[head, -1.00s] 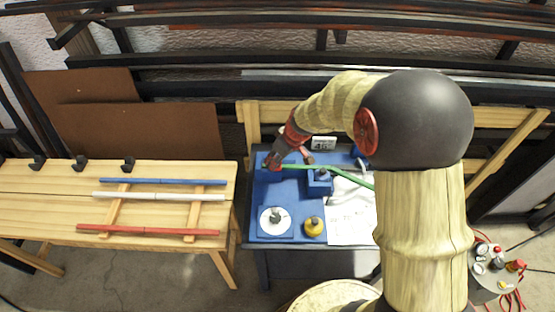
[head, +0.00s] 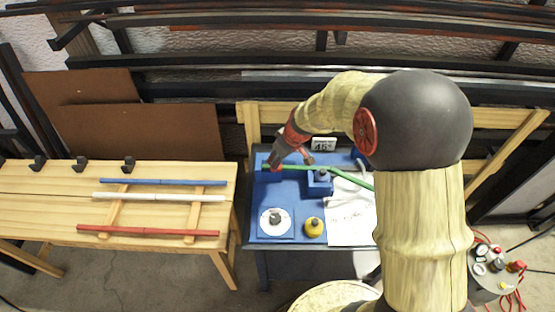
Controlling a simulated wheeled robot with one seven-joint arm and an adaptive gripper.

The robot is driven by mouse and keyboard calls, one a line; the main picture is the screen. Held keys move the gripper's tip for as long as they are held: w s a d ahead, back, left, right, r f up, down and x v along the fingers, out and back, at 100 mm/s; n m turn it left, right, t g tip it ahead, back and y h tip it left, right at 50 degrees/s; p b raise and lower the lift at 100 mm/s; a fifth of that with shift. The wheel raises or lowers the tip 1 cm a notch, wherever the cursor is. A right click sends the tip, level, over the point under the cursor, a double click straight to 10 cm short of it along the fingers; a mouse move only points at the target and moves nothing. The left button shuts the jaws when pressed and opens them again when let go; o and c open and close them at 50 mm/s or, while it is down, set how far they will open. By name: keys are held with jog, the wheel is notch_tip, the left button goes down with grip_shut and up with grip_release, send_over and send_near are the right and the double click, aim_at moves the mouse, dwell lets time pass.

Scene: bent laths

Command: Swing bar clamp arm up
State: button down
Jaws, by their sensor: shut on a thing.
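The green lath (head: 350,177) lies across the bending jig on the blue bench, running level on the left and slanting down to the right past the blue block (head: 318,187). My gripper (head: 274,163) is at the left end of the lath, shut on the small swing bar clamp arm there. The fingers hide most of the clamp arm, so its exact angle cannot be told. A short red-brown piece (head: 309,159) stands just right of my gripper, behind the lath.
A white disc (head: 275,222), a yellow pot (head: 314,227) and a paper sheet (head: 347,228) are on the blue bench's front. A "45°" sign (head: 323,144) stands behind. Blue (head: 170,182), white (head: 150,196) and red (head: 150,231) laths lie on the wooden bench at left.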

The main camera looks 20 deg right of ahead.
jog(key=g+p, duration=0.1)
jog(key=p, duration=0.1)
jog(key=w+r+g+p, duration=0.1)
jog(key=p, duration=0.2)
jog(key=shift+d+r+y+p, duration=0.15)
jog(key=shift+d+y+p, duration=0.15)
jog(key=shift+y, duration=0.1)
jog(key=g+p, duration=0.1)
jog(key=w+g+p, duration=0.1)
jog(key=p, duration=0.1)
jog(key=g+y+p, duration=0.1)
jog(key=p, duration=0.1)
jog(key=shift+w+d+r+m+g, duration=0.2)
jog(key=shift+w+m+g, duration=0.1)
jog(key=shift+m, duration=0.1)
jog(key=shift+w+d+f+g+y+p, duration=0.1)
jog(key=shift+w+g+y+p, duration=0.1)
jog(key=shift+w+g+p, duration=0.3)
jog(key=shift+w+d+g+y+p, duration=0.1)
jog(key=shift+w+g+y+p, duration=0.1)
jog(key=shift+g+p, duration=0.5)
jog(key=shift+w+d+f+m+g+y, duration=0.15)
jog(key=shift+w+m+g+y, duration=0.2)
jog(key=shift+g, duration=0.4)
jog(key=shift+w+d+f+m+g+y, duration=0.15)
jog(key=shift+w+g+y, duration=0.25)
jog(key=shift+g, duration=0.35)
jog(key=shift+w+r, duration=0.1)
jog(key=c, duration=1.7)
grip_release()
